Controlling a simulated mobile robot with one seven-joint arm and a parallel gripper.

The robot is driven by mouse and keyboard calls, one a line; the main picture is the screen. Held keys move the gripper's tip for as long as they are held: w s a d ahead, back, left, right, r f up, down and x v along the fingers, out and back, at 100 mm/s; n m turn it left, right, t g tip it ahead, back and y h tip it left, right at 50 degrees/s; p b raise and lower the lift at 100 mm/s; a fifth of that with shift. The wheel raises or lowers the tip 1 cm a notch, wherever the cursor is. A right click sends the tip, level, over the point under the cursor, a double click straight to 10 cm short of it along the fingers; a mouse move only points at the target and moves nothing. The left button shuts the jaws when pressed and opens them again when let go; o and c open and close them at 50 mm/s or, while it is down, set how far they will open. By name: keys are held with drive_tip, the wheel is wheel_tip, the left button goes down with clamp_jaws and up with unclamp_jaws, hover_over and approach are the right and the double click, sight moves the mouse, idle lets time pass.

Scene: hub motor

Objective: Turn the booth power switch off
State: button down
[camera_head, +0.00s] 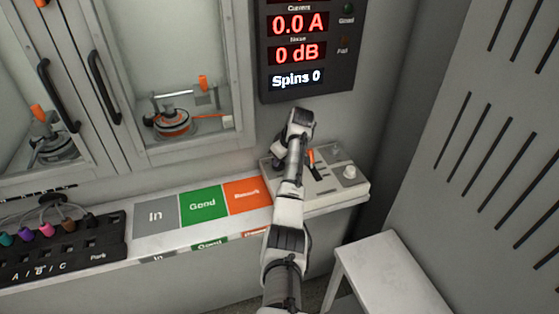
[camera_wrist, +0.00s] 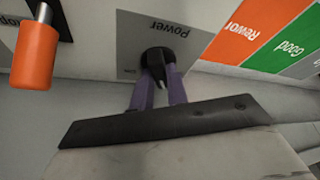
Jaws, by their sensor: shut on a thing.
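The booth power switch is a round black knob (camera_wrist: 155,54) next to the word "Power" on the light control panel. It shows in the wrist view, with its pointer toward the bottom of that picture. My gripper (camera_wrist: 160,82) has its two purple fingers closed on the sides of the knob. In the head view my arm reaches over the left end of the control box (camera_head: 322,195), and the knob and fingertips are mostly hidden behind my wrist.
An orange lever (camera_head: 312,158) stands close to the knob and also shows in the wrist view (camera_wrist: 35,52). A pale round knob (camera_head: 350,173) is farther right. Left are the grey, green and orange zones. The display (camera_head: 300,50) above reads 0.0 A, 0 dB, Spins 0. A white stool (camera_head: 385,270) stands in front.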

drive_tip(key=shift+w+n+g+y+b, duration=0.15)
drive_tip(key=shift+n+g+b, duration=0.2)
drive_tip(key=shift+n, duration=0.4)
drive_tip(key=shift+n+g+y+b, duration=0.15)
drive_tip(key=shift+n+b, duration=0.25)
drive_tip(key=shift+n, duration=0.35)
drive_tip(key=shift+r, duration=0.1)
drive_tip(key=c, duration=1.4)
unclamp_jaws()
drive_tip(key=b+v, duration=0.2)
drive_tip(key=v, duration=1.1)
drive_tip(key=shift+d+r, duration=0.2)
drive_tip(key=shift+r, duration=0.1)
